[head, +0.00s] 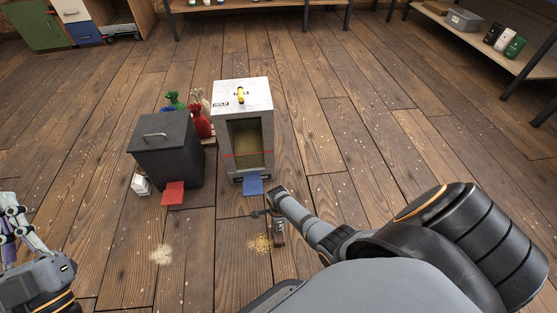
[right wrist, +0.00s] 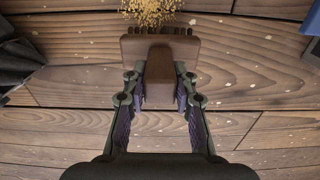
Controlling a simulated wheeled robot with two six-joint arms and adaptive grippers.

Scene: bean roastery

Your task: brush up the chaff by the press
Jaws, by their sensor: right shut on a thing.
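A golden pile of chaff (head: 259,244) lies on the plank floor, and it also shows at the top of the right wrist view (right wrist: 152,12). My right gripper (right wrist: 160,85) is shut on the brown wooden handle of a brush (right wrist: 160,48). The brush head is right beside the pile's near edge in that view; I cannot tell if it touches. In the head view the brush (head: 279,230) is small, just right of the pile. A paler pile (head: 161,254) lies farther left. My left gripper (head: 12,212) is at the left edge, partly cut off.
A pale box with an open front (head: 259,115) and a blue pedal (head: 253,186) stands behind the golden pile. Floor between the piles is clear.

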